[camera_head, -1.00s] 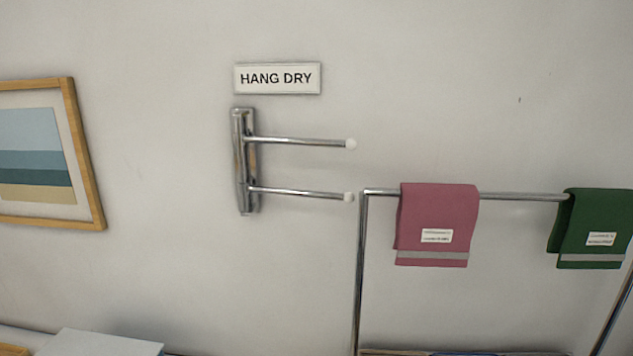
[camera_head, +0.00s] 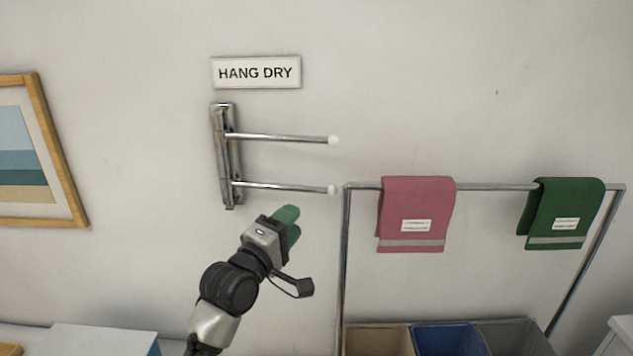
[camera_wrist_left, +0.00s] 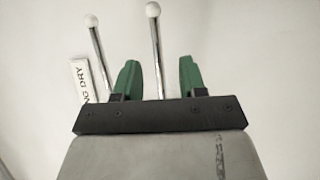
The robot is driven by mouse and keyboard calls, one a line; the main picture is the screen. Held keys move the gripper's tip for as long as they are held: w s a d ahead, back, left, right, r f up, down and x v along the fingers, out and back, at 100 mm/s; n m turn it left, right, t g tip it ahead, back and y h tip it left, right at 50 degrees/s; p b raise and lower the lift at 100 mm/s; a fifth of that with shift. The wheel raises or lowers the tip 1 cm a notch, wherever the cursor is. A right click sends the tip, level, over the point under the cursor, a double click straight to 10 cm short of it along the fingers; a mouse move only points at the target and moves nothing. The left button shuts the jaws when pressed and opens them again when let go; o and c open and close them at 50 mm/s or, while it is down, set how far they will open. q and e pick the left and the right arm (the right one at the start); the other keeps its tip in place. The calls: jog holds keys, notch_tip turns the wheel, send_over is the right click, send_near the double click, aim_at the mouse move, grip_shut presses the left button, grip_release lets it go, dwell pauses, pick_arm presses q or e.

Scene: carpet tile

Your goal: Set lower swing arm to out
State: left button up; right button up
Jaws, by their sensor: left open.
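The lower swing arm (camera_head: 280,186) is a chrome rod with a white ball tip. It points right from the chrome wall bracket (camera_head: 222,160), just under the upper swing arm (camera_head: 280,138). My left gripper (camera_head: 290,221) is below the lower arm's tip in the head view, with green fingers, open and empty. In the left wrist view its fingers (camera_wrist_left: 158,78) stand apart. There one rod with a white ball (camera_wrist_left: 154,40) shows between the fingers, and the other rod (camera_wrist_left: 99,52) lies to their left. I cannot tell how deep the rod is between the fingers.
A HANG DRY sign (camera_head: 256,72) is above the bracket. To the right, a chrome rail (camera_head: 490,186) holds a pink towel (camera_head: 415,205) and a green towel (camera_head: 568,205), above several bins (camera_head: 448,340). A framed picture (camera_head: 62,165) hangs at left.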

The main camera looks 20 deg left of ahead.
aim_at(318, 190)
pick_arm(q)
jog(key=p+x, duration=0.1)
jog(key=x, duration=0.2)
jog(key=p+x, duration=0.1)
jog(key=x, duration=0.2)
jog(key=p+x, duration=0.1)
jog(key=x, duration=0.2)
jog(key=shift+w+r, duration=0.15)
jog(key=shift+r, duration=0.3)
jog(key=shift+w+d, duration=0.2)
jog(key=shift+w, duration=0.55)
grip_shut()
